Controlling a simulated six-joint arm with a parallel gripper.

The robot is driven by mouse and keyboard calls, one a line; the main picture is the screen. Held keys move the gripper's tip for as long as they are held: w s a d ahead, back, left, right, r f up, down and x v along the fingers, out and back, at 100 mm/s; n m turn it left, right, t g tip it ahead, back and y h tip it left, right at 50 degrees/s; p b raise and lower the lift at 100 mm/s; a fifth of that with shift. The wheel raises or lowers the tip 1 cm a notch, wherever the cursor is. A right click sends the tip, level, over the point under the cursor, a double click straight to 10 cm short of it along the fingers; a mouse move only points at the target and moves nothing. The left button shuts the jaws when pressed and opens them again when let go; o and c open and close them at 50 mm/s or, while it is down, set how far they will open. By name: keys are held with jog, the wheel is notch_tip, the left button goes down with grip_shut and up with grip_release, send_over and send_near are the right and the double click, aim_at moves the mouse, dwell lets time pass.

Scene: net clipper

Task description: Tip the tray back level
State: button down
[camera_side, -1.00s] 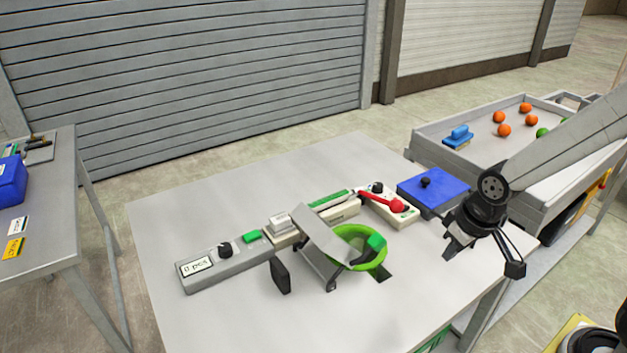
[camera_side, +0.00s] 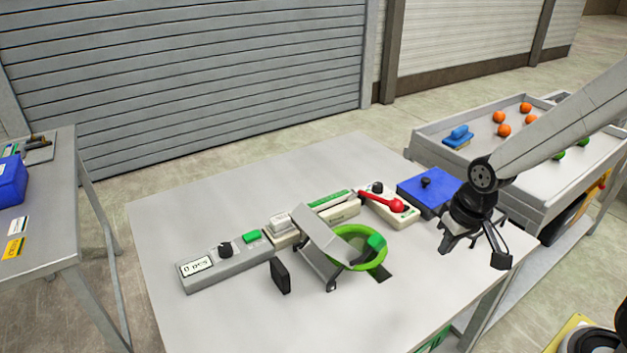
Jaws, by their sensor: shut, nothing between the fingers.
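The tray (camera_side: 322,246) is a grey plate on the work table, tilted, with its upper end at the back left and its lower end at the front right. It stands beside a bright green ring-shaped bowl (camera_side: 372,258) with a darker green block (camera_side: 376,243) at its right rim. My gripper (camera_side: 458,246) is above the right part of the table, to the right of the bowl and apart from the tray. It is shut and empty. The tray's underside is mostly hidden.
A grey control box (camera_side: 222,265) with knob and green button lies left of the tray, near an upright black paddle (camera_side: 280,276). A red lever (camera_side: 381,202) and a blue box (camera_side: 429,190) stand behind. A bin of balls (camera_side: 480,150) is at back right. The front table is clear.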

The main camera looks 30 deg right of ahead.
jog(key=w+d+f+m+g+y, duration=0.1)
jog(key=w+d+m+y, duration=0.2)
jog(key=w+m, duration=0.4)
jog(key=w+d+f+m+g+y, duration=0.1)
jog(key=w+d+f+m+y, duration=0.1)
jog(key=w+m, duration=0.5)
jog(key=shift+d+m+y, duration=0.7)
jog(key=shift+d+m, duration=0.15)
jog(key=shift+m, duration=0.25)
jog(key=x, duration=0.9)
jog(key=shift+a+f, duration=0.2)
jog(key=shift+f, duration=0.1)
jog(key=shift+a+f, duration=0.1)
jog(key=shift+a, duration=0.15)
jog(key=shift+a+r, duration=0.55)
jog(key=shift+r, duration=0.25)
jog(key=shift+a+r, duration=0.55)
jog(key=shift+r, duration=0.2)
jog(key=shift+r, duration=0.15)
